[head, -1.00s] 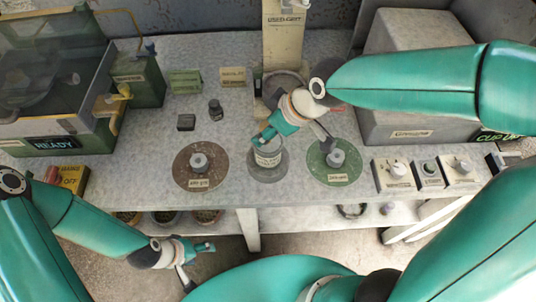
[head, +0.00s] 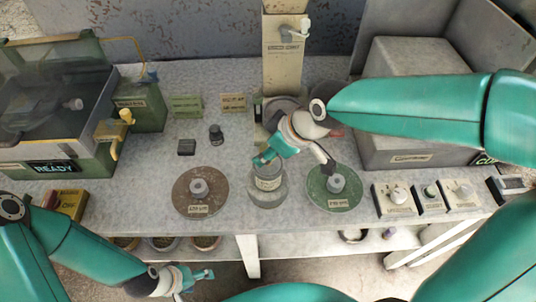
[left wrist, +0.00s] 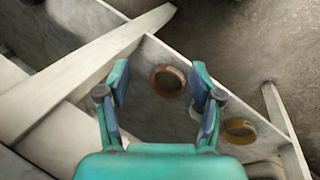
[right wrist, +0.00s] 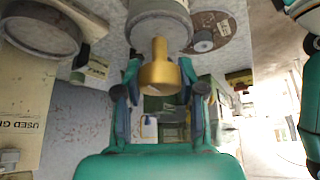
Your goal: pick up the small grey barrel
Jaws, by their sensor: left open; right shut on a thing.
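A small dark grey barrel-shaped thing (head: 216,135) stands upright on the bench in the head view, left of my right gripper (head: 295,160) and apart from it. I take it for the small grey barrel. My right gripper is over the middle of the bench, above a pale labelled cylinder (head: 268,183). In the right wrist view its fingers are shut on a brass-coloured piece with a narrow neck (right wrist: 160,72). In the head view the gripper hides this piece. My left gripper (left wrist: 160,95) is open and empty, below the front edge of the bench.
A brown disc (head: 182,206) and a green disc (head: 320,200), each with a grey hub, flank the cylinder. A dark block (head: 187,147) lies beside the barrel. A green machine (head: 60,125) stands left, a grey box (head: 410,110) right. Several bowls sit on the lower shelf.

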